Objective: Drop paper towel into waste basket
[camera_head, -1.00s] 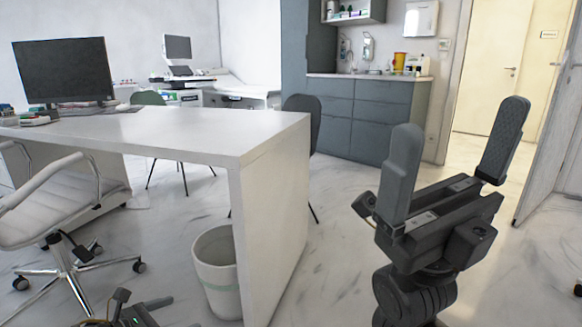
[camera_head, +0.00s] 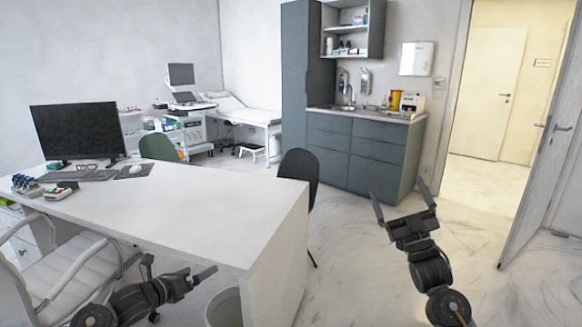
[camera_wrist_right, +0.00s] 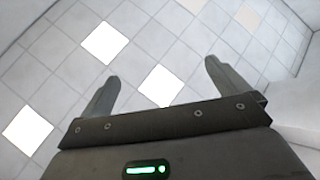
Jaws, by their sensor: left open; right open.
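The waste basket (camera_head: 224,308) stands on the floor beside the white desk's end panel, at the bottom of the head view. Only its upper part shows, cut off by the frame. I cannot make out a loose paper towel in any view. A white box like a towel dispenser (camera_head: 416,58) hangs on the back wall above the counter. My right gripper (camera_head: 397,187) is open and empty, pointing up, in front of the cabinets. In the right wrist view its fingers (camera_wrist_right: 161,70) are apart with nothing between them. My left gripper (camera_head: 182,266) is open, low in front of the desk, left of the basket.
The white desk (camera_head: 200,200) fills the left, with a monitor (camera_head: 78,127) on it and a white chair (camera_head: 75,275) before it. A dark chair (camera_head: 298,170) stands behind it. Grey cabinets (camera_head: 360,155) line the back. Marble floor is clear around my right arm.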

